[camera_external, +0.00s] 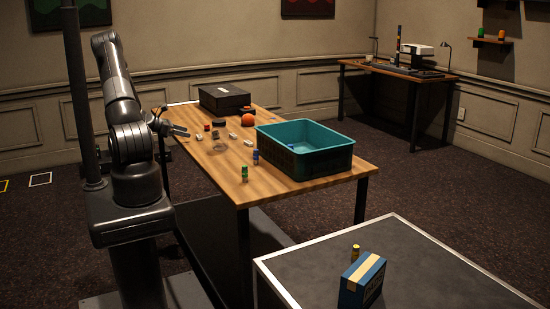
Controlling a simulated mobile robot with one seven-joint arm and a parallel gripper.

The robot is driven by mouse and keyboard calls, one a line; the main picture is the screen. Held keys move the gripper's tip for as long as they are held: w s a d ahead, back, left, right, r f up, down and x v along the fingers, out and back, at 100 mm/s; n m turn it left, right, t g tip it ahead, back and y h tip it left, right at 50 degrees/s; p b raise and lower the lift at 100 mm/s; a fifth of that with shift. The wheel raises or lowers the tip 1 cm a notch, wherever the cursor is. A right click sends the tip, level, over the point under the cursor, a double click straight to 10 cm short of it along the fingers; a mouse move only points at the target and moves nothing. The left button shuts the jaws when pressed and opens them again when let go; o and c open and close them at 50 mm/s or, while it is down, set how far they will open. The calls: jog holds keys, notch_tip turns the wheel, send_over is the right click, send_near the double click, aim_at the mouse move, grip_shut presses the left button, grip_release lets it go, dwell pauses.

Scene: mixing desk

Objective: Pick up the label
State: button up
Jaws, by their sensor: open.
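My gripper (183,131) is at the left edge of the wooden table (277,187), above its surface, with its jaws open and nothing visible between them. Several small items lie on the table to the right of it. A small whitish piece (198,137) lies closest to my gripper, and another whitish piece (247,142) lies farther right. I cannot tell which of these small items is the label, as they are too small to read.
A teal crate (325,166) stands on the table's right part, a black case (224,98) at the back. An orange ball (248,119) and a green bottle (244,174) are on the table. A grey-topped table (420,275) with a blue box (361,280) stands in front.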

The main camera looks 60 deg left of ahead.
aim_at(198, 136)
jog(key=x, duration=0.5)
jog(key=shift+w+d+f, duration=0.15)
jog(key=shift+w+d, duration=0.1)
jog(key=shift+w, duration=0.05)
jog(key=shift+c, duration=0.6)
jog(key=c, duration=0.9)
